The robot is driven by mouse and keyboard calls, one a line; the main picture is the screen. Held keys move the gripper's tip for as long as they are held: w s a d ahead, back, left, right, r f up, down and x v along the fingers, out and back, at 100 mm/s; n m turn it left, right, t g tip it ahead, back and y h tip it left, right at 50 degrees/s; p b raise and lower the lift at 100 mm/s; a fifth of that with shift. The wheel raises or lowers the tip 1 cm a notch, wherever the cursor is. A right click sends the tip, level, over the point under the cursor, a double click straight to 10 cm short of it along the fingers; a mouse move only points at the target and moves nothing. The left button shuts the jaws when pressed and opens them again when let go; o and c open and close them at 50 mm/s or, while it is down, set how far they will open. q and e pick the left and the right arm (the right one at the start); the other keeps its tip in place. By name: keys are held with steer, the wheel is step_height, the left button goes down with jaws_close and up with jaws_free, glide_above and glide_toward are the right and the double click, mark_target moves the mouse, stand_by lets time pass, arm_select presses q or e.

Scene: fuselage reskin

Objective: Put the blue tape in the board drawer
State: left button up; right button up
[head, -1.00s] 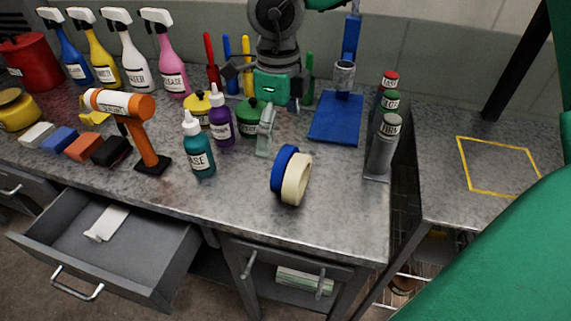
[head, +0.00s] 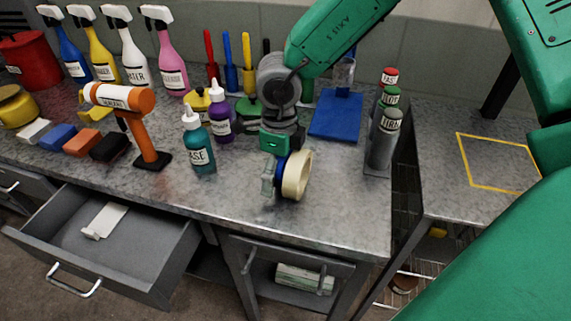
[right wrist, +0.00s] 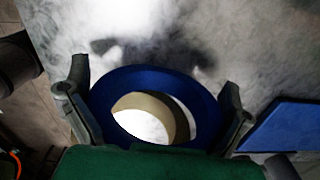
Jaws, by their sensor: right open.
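The blue tape (head: 281,162) stands on edge on the bench beside the cream tape (head: 298,176). My right gripper (head: 274,184) is lowered over it and hides most of it in the head view. In the right wrist view the blue tape (right wrist: 205,98) is a ring lying between the two open fingers of the right gripper (right wrist: 153,104), with the cream roll showing through its hole. A grey drawer (head: 110,277) is pulled open at the lower left, with a white object (head: 104,220) inside. No label shows which drawer it is. My left gripper is not in view.
A teal bottle (head: 200,145) and a purple bottle (head: 220,117) stand left of the gripper. Grey-bodied cans (head: 384,145) and a blue dustpan (head: 336,117) are to the right. An orange tool (head: 145,130) stands above the drawer. The bench front near the tapes is clear.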

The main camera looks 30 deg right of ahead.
steer(key=shift+s+a, duration=0.1)
steer(key=shift+a, duration=0.1)
steer(key=shift+r, duration=0.1)
steer(key=c, duration=0.6)
steer(key=shift+d, duration=0.1)
steer(key=c, duration=0.6)
steer(key=shift+s+d, duration=0.1)
steer(key=shift+d, duration=0.15)
steer(key=shift+c, duration=0.3)
